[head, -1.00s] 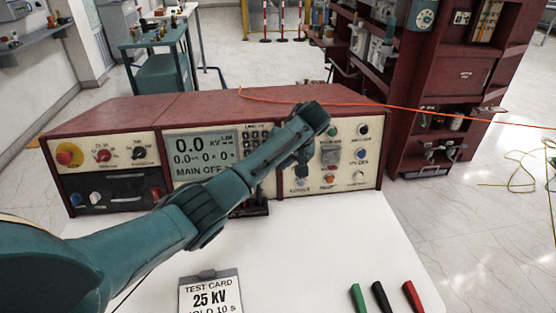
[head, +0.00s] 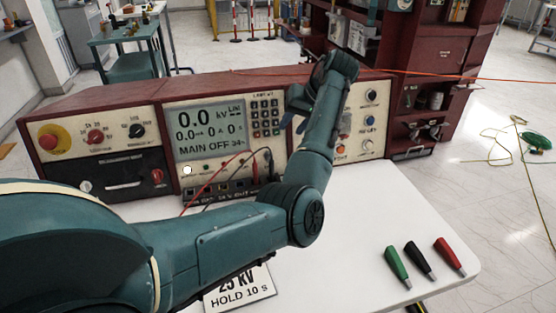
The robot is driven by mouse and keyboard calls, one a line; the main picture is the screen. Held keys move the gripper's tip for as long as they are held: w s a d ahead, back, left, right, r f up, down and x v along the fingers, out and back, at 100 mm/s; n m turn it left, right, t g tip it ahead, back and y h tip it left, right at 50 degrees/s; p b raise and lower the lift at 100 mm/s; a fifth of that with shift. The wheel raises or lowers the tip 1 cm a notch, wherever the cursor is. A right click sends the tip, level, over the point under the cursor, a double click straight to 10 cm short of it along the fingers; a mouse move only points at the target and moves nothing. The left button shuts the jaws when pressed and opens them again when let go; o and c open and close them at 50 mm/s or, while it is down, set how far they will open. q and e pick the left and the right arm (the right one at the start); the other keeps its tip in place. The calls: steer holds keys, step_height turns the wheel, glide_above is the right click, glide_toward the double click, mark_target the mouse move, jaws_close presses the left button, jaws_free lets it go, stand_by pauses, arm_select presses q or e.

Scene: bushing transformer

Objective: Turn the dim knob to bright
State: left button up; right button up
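A dark red test console with cream panels (head: 220,83) stands across the white table. Its right panel carries a black knob (head: 371,96), a blue knob (head: 369,120) and a white knob (head: 367,144). The left panel has a red knob (head: 95,136) and a black knob (head: 136,131). The labels are too small to tell which one is the dim knob. My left gripper (head: 293,112) is in front of the console, just right of the keypad; its fingers are small and partly hidden, so its opening is unclear. My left arm hides part of the right panel. My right gripper is out of view.
The console screen (head: 208,129) reads 0.0 kV and MAIN OFF. Green (head: 397,266), black (head: 419,260) and red (head: 450,256) probes lie on the table's right. A test card (head: 240,290) is partly under my arm. An orange cable (head: 440,74) crosses behind.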

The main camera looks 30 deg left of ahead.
mark_target(271, 154)
arm_select(q)
steer(key=x, duration=1.2)
steer(key=shift+s+d+f+b, duration=0.1)
steer(key=shift+s+d+b, duration=0.15)
steer(key=shift+b, duration=0.1)
steer(key=shift+a+f, duration=0.4)
steer(key=shift+f, duration=0.15)
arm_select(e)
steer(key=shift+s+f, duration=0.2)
arm_select(q)
steer(key=shift+c, duration=0.3)
steer(key=c, duration=0.6)
jaws_close()
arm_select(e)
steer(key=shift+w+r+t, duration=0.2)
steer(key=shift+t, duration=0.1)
arm_select(q)
steer(key=shift+w, duration=0.1)
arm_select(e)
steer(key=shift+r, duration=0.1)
